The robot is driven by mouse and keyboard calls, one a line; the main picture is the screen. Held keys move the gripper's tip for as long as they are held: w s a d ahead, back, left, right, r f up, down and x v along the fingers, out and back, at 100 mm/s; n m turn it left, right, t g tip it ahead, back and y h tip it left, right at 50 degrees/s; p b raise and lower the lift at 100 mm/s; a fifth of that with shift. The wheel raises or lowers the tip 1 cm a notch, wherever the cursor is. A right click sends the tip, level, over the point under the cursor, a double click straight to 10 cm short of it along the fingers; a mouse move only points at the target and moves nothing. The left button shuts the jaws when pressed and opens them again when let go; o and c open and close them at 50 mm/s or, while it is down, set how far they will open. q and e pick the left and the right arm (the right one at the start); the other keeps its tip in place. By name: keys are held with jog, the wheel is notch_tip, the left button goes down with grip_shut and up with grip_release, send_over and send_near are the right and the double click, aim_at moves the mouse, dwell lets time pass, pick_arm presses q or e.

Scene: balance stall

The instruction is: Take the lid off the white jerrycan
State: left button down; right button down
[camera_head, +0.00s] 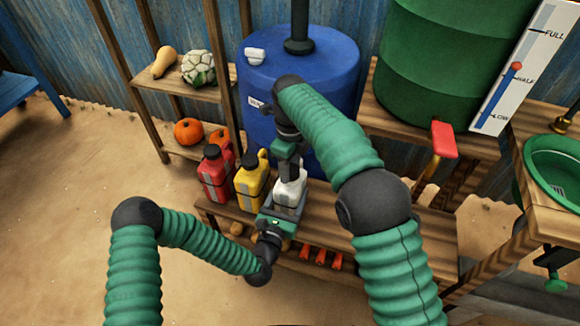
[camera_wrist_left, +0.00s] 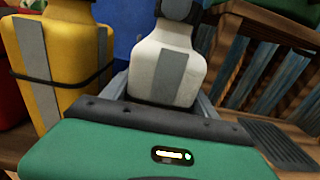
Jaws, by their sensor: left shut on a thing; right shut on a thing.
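The white jerrycan (camera_head: 290,188) stands upright on the wooden bench, right of the yellow jerrycan. In the left wrist view its white body (camera_wrist_left: 150,75) with a grey stripe fills the top middle. My left gripper (camera_head: 285,208) is shut on its lower body, coming in from the front. My right gripper (camera_head: 291,172) points down over its top and is shut on the lid, which it mostly hides in the head view. A dark rounded part, seemingly the lid (camera_wrist_left: 180,8), shows at the neck in the left wrist view. I cannot tell whether it is loose.
A yellow jerrycan (camera_head: 250,183) and a red jerrycan (camera_head: 215,180) stand close at the left on the bench (camera_head: 400,225). A blue barrel (camera_head: 310,70) is behind. A green barrel (camera_head: 440,60) with a red tap handle (camera_head: 443,139) is at right.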

jog(key=n, duration=0.6)
jog(key=shift+w+d, duration=0.1)
jog(key=n, duration=0.3)
jog(key=shift+r+n, duration=0.1)
jog(key=shift+n, duration=0.2)
jog(key=n, duration=1.2)
jog(key=shift+n, duration=0.4)
jog(key=n, duration=0.6)
jog(key=shift+n, duration=0.3)
jog(key=n, duration=0.9)
jog(key=shift+r+n, duration=0.1)
jog(key=shift+n, duration=0.3)
jog(key=n, duration=1.2)
jog(key=shift+n, duration=0.3)
jog(key=shift+r, duration=0.2)
jog(key=shift+r, duration=0.95)
